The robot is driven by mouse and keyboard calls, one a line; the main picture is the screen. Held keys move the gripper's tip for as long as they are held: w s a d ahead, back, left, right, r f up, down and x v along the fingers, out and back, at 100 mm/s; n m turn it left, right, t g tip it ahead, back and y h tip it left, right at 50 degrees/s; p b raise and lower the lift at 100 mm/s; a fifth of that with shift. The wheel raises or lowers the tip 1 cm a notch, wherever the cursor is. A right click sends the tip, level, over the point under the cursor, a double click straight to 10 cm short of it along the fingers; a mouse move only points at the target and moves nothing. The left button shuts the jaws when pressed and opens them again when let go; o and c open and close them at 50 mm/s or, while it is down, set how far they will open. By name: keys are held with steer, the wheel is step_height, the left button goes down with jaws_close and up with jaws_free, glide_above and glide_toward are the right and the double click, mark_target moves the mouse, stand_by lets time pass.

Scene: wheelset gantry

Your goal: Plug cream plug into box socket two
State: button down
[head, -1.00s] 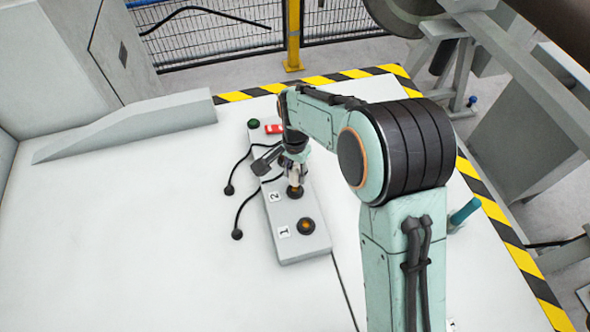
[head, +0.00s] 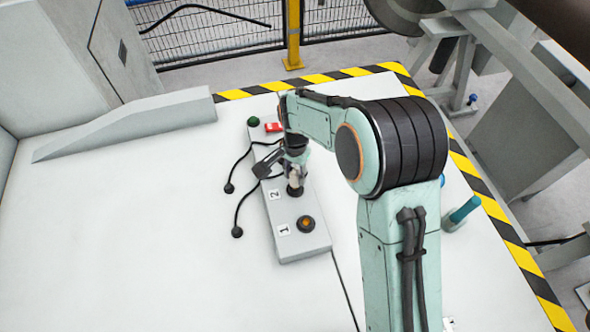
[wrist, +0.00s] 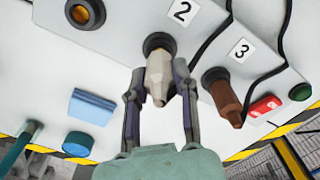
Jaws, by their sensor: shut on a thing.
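The grey socket box (head: 312,244) lies on the white table, with labels 1 and 2 in the head view. In the wrist view, my gripper (wrist: 159,86) is shut on the cream plug (wrist: 160,72), one finger on each side. The plug's far end meets the dark ring of socket two (wrist: 158,42), next to label 2 (wrist: 181,10). How deep it sits is hidden. In the head view, my gripper (head: 296,177) is directly over socket two. Socket one (head: 306,224) is empty, with an orange centre.
A brown plug (wrist: 222,92) stands at label 3. A red switch (head: 274,127) and green button (head: 253,121) are at the box's far end. Black cables (head: 240,205) lie left of the box. A teal-handled thing (head: 463,211) stands right.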

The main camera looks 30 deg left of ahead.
steer(key=shift+f, duration=0.55)
steer(key=c, duration=0.8)
jaws_free()
step_height(320, 180, up, 12)
